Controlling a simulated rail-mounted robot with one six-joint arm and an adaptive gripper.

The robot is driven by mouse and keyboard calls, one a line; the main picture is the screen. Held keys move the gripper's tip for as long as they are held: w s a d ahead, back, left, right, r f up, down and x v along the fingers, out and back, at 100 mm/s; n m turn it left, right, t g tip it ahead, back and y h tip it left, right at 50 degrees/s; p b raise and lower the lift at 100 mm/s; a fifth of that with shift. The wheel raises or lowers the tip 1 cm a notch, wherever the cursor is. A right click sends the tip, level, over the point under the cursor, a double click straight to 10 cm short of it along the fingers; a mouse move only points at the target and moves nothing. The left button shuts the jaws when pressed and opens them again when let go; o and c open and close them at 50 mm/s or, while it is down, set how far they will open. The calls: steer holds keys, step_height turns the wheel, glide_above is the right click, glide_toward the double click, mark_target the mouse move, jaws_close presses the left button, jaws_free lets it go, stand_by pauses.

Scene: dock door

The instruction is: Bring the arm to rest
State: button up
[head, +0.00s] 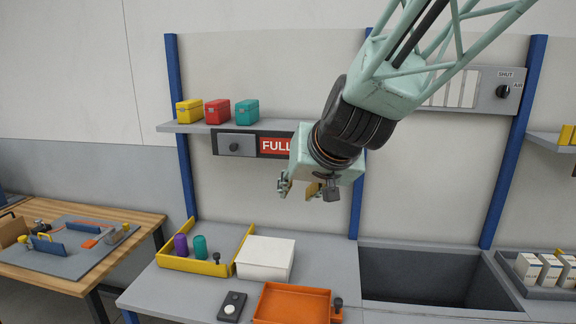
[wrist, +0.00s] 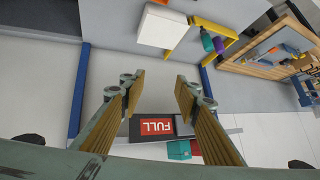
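My arm reaches in from the top right in the head view, and my gripper (head: 300,188) hangs in the air in front of the back panel, above the bench. In the wrist view my gripper (wrist: 158,95) shows two ribbed, wood-coloured fingers standing well apart with nothing between them. Beyond the fingers is the red FULL sign (wrist: 156,127). In the head view the FULL sign (head: 275,146) is partly hidden behind my gripper.
Below are a yellow tray (head: 207,268) with purple and teal pieces, a white box (head: 265,258), an orange tray (head: 290,304) and a dark recess (head: 420,275). A shelf (head: 190,127) holds yellow, red and teal cases. A wooden table (head: 120,221) stands left.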

steer(key=s+d+g+h, duration=0.1)
steer(key=s+d, duration=0.5)
steer(key=s, duration=0.7)
steer(key=s+d+g+h+p, duration=0.1)
steer(key=s+d, duration=0.4)
steer(key=s, duration=0.9)
steer(key=s+d+g, duration=0.3)
steer(key=s+d, duration=0.3)
steer(key=s, duration=0.7)
steer(key=shift+s+d+r+h+p, duration=0.25)
steer(key=shift+d+r+h+p, duration=0.05)
steer(key=shift+d+h, duration=0.1)
